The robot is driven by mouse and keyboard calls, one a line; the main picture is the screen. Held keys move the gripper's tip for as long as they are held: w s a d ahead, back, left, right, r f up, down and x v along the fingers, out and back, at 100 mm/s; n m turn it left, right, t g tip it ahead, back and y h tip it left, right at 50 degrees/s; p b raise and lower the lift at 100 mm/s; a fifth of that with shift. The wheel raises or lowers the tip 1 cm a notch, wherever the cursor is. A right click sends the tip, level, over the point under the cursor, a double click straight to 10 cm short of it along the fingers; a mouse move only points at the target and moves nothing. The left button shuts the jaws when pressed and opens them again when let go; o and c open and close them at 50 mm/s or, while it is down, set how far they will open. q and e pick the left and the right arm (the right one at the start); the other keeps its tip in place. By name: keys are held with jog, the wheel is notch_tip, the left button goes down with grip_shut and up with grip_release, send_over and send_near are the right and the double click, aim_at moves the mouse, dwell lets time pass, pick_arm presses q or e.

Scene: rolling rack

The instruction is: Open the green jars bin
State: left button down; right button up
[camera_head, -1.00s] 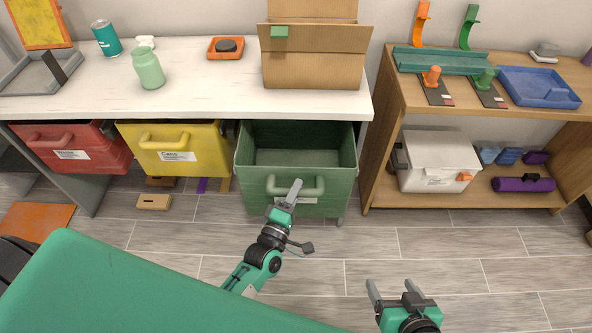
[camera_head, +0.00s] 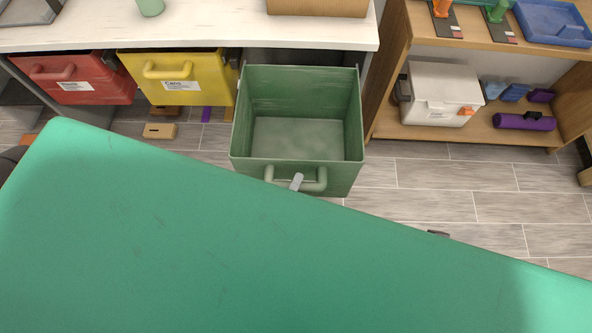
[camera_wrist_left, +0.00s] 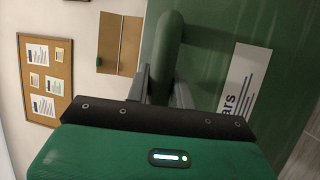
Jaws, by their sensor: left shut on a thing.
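The green jars bin (camera_head: 360,130) is pulled well out from under the white counter in the head view, and its empty inside shows. Its handle (camera_head: 318,180) is on the front face. My left gripper (camera_head: 297,182) is at the handle, with only a fingertip showing above my green body. In the left wrist view the left gripper (camera_wrist_left: 160,88) is shut on the bin's green handle (camera_wrist_left: 168,45), with part of the label (camera_wrist_left: 240,80) to the right. My right gripper is mostly hidden; only a small dark tip (camera_head: 438,233) shows, possibly part of it.
A yellow bin (camera_head: 190,90) and a red bin (camera_head: 100,90) sit closed under the white counter (camera_head: 200,32), left of the green bin. A wooden shelf (camera_head: 395,128) with a white box (camera_head: 440,85) stands at the right. Grey floor is free in front of the shelf.

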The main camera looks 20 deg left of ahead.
pick_arm(q)
jog(key=shift+s, duration=0.1)
jog(key=c, duration=1.2)
grip_release()
jog(key=v, duration=1.3)
jog(key=shift+s+f, duration=0.15)
jog(key=shift+s, duration=0.25)
pick_arm(e)
jog(key=shift+w+a+f, duration=0.2)
jog(key=shift+w+a, duration=0.1)
